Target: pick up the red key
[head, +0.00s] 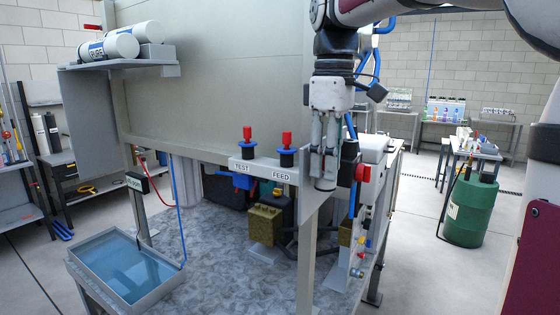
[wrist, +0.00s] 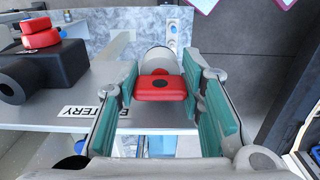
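The red key (wrist: 160,88) is a red block with a dark round spot on its face, in the wrist view. It lies between the fingertips of my gripper (wrist: 161,82), in front of a pale grey cylinder (wrist: 157,60). The teal finger pads stand apart on its left and right, close to its sides. I cannot tell whether they touch it. In the head view my gripper (head: 325,180) points down at the right end of the labelled rail. I cannot make out the key between the fingers there.
Red-topped valves TEST (head: 247,135) and FEED (head: 286,145) stand on the rail. A black body with a red round knob (wrist: 40,32) is left of my fingers in the wrist view. A water tray (head: 130,262) is at lower left; a green drum (head: 470,210) stands right.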

